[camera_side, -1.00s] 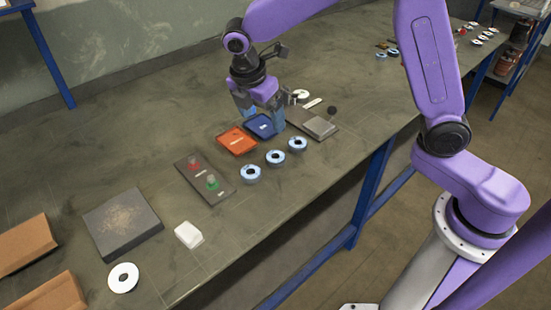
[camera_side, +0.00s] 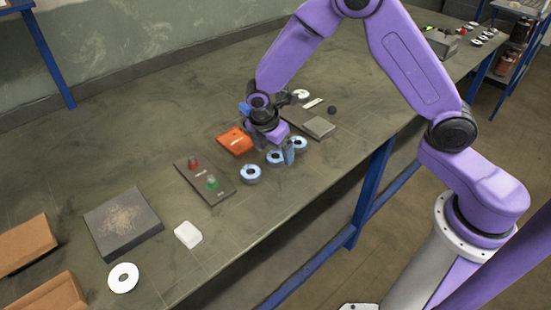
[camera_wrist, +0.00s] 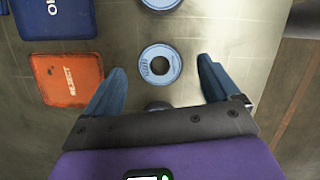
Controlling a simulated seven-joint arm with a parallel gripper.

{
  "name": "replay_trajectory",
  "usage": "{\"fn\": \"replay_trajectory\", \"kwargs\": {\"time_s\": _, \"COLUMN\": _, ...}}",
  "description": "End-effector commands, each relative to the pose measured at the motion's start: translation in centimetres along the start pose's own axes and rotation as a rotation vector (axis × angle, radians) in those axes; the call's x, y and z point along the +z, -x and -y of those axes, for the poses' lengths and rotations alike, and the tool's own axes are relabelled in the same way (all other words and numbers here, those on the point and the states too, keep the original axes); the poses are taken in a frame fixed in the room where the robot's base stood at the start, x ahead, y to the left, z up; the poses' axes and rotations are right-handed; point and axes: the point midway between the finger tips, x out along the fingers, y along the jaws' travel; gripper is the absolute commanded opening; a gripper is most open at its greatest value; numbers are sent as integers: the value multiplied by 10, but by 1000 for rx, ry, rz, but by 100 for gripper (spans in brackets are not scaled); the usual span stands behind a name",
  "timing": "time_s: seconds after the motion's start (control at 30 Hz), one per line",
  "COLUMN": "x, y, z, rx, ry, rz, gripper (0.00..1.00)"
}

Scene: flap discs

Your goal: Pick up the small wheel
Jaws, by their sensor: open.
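Three blue ring-shaped wheels lie in a row near the table's front edge: a left one (camera_side: 250,174), a middle one (camera_side: 274,158) and a right one (camera_side: 299,144). They look close in size, so I cannot tell which is the small wheel. My gripper (camera_side: 281,153) is over the middle and right wheels, fingers down. In the wrist view my gripper (camera_wrist: 160,72) is open and empty, with one wheel (camera_wrist: 146,66) showing between the fingertips. Another wheel (camera_wrist: 160,3) is cut by the top edge, and a third (camera_wrist: 157,106) is partly hidden by the gripper body.
An orange reject tray (camera_side: 233,141) and a blue tray (camera_wrist: 62,20) lie behind the row. A panel with red and green buttons (camera_side: 203,180) is to the left. A grey device (camera_side: 310,122) is behind right.

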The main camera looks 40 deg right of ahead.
Motion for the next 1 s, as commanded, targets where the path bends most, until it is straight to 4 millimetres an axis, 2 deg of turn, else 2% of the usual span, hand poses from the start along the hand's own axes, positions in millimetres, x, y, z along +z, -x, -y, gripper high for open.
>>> {"fn": "replay_trajectory", "kwargs": {"time_s": 0.17, "x": 0, "y": -18, "z": 0, "rx": -1, "ry": 1, "rz": 1, "gripper": 89}}
{"fn": "replay_trajectory", "kwargs": {"time_s": 0.43, "x": 0, "y": -20, "z": 0, "rx": 1, "ry": 1, "rz": 0, "gripper": 89}}
{"fn": "replay_trajectory", "kwargs": {"time_s": 0.6, "x": 0, "y": -20, "z": 0, "rx": 0, "ry": 1, "rz": 0, "gripper": 34}}
{"fn": "replay_trajectory", "kwargs": {"time_s": 0.63, "x": 0, "y": -20, "z": 0, "rx": 0, "ry": 1, "rz": 0, "gripper": 27}}
{"fn": "replay_trajectory", "kwargs": {"time_s": 1.0, "x": 0, "y": -17, "z": 0, "rx": 1, "ry": 1, "rz": 0, "gripper": 27}}
